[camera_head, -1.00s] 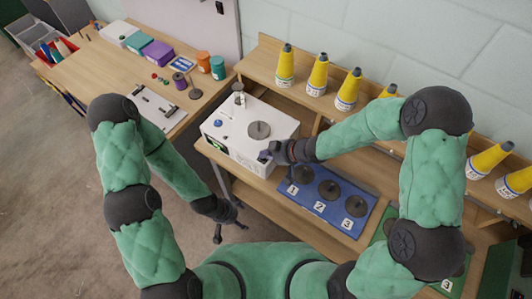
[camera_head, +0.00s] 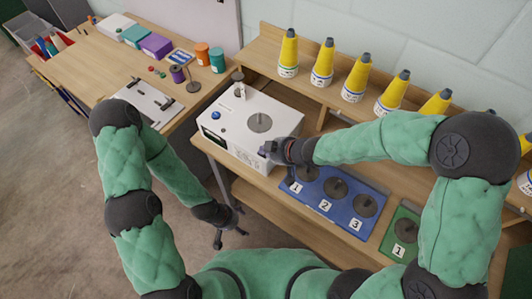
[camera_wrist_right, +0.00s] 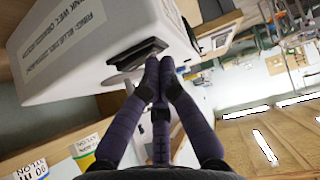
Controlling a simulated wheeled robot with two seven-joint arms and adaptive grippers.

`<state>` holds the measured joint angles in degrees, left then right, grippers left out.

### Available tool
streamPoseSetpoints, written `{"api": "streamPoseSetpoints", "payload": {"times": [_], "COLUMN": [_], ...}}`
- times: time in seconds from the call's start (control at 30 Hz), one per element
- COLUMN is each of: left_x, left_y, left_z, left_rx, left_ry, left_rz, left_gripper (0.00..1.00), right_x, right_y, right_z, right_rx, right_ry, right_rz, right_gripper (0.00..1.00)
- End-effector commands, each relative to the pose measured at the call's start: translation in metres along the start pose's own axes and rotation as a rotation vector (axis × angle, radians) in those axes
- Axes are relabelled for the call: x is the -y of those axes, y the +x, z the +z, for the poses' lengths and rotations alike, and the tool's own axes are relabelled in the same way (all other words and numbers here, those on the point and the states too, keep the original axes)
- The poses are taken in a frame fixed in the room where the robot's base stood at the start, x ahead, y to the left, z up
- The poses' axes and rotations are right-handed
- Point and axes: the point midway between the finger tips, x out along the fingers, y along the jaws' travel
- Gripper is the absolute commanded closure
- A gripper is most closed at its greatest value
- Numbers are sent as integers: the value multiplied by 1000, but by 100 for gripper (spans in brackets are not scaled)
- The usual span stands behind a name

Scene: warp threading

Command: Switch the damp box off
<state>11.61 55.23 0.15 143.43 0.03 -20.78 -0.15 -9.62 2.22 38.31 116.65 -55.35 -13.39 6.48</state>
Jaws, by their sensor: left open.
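The damp box (camera_head: 235,128) is a white case with a grey disc and a blue knob on top. It stands on the bench in the head view, and its small front display (camera_head: 213,138) looks dark. The box fills the upper left of the right wrist view (camera_wrist_right: 85,45), with a black switch-like part (camera_wrist_right: 138,52) on its side. My right gripper (camera_head: 268,150) is at the box's right front corner. In the wrist view its fingertips (camera_wrist_right: 160,64) are together, close beside the black part; contact is unclear. My left gripper (camera_head: 230,235) is open and empty, low in front of the bench.
A blue mat (camera_head: 318,204) with numbered grey discs lies right of the box, and a green mat (camera_head: 388,244) lies further right. Yellow cones (camera_head: 322,66) line the shelf behind. A side table (camera_head: 92,80) on the left holds small boxes, jars and a spool.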

Motion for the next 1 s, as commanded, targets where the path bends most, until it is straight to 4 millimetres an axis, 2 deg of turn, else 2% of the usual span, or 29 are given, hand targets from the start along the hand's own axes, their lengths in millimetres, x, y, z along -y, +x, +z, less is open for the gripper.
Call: {"api": "streamPoseSetpoints", "payload": {"times": [0.1,0.53,1.0], "left_x": [0,-1,-7], "left_y": [-1,-2,-19], "left_z": [0,0,1], "left_rx": [0,0,0], "left_ry": [0,0,0], "left_rz": [0,0,0], "left_gripper": [22,22,22], "right_x": [6,9,-8], "right_y": [2,3,1], "right_z": [6,9,7], "right_rx": [12,19,20], "right_ry": [2,4,8], "right_rz": [-9,-15,-11], "right_gripper": [100,100,100]}}
